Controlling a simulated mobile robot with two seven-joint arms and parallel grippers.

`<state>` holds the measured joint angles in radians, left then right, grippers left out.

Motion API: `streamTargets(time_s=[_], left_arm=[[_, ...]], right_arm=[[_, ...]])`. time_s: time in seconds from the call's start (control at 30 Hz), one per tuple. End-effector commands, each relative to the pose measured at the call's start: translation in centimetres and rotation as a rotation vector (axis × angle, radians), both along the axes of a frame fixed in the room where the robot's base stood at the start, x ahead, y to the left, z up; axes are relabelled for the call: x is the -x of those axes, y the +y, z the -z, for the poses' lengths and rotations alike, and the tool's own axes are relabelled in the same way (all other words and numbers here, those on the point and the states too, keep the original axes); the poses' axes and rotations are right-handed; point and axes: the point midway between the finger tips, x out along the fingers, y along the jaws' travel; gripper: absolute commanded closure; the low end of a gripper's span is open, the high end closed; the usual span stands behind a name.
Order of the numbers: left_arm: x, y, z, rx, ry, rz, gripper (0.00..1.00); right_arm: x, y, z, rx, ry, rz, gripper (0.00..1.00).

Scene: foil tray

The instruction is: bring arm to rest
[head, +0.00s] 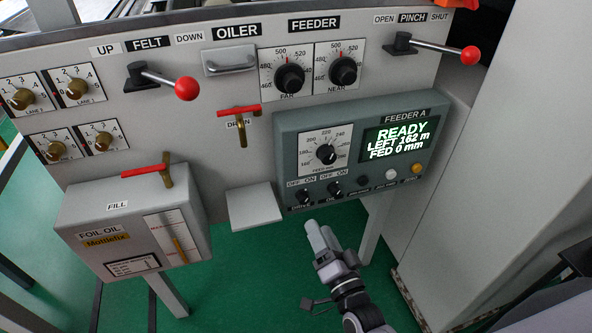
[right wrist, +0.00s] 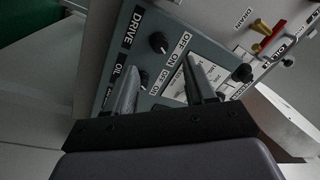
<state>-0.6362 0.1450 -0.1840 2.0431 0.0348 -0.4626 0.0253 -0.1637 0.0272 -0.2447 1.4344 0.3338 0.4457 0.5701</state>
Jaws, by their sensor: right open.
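My right gripper (head: 321,229) is just below the lower edge of the grey FEEDER A panel (head: 287,135), near its DRIVE (head: 303,196) and OIL (head: 334,188) knobs. In the right wrist view the two fingers of the right gripper (right wrist: 160,76) stand apart with nothing between them. The DRIVE knob (right wrist: 158,42) and the panel lie beyond the fingertips. I cannot tell whether the fingers touch the panel. My right arm comes up from the lower right in the head view. My left gripper is out of view.
The panel display (head: 400,138) reads READY, LEFT 162 m, FED 0 mm. Red-knobbed FELT (head: 187,88) and PINCH (head: 470,55) levers stick out. A foil oil box (head: 135,225) and a small grey ledge (head: 252,206) are at left. Green floor (head: 240,280) is open below.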

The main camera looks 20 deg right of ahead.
Motion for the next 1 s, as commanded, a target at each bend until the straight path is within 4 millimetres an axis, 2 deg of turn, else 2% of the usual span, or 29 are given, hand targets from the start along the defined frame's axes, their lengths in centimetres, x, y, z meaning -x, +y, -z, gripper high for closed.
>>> streamTargets(time_s=[0.17, 0.27, 0.37, 0.53, 0.8, 0.83, 1.0], left_arm=[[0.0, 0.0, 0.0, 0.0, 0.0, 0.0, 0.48], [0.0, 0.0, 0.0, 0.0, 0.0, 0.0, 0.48], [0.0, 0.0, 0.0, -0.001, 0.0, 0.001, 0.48], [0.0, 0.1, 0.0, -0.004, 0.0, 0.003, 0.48], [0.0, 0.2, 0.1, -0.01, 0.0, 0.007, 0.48], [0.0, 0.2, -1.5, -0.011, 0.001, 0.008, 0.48], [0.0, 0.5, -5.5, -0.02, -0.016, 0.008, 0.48]], right_arm=[[0.3, 0.0, 0.2, 0.018, 0.013, -0.006, 0.45], [1.4, 0.2, 0.9, 0.093, 0.063, -0.028, 0.45], [3.5, 0.2, 2.1, 0.236, 0.152, -0.074, 0.45], [8.6, -0.2, 4.1, 0.551, 0.331, -0.185, 0.45], [16.4, -2.3, 5.3, 0.972, 0.567, -0.364, 0.45], [16.2, -2.3, 3.9, 0.97, 0.563, -0.36, 0.45], [16.2, -2.6, 0.6, 0.973, 0.561, -0.348, 0.45]])
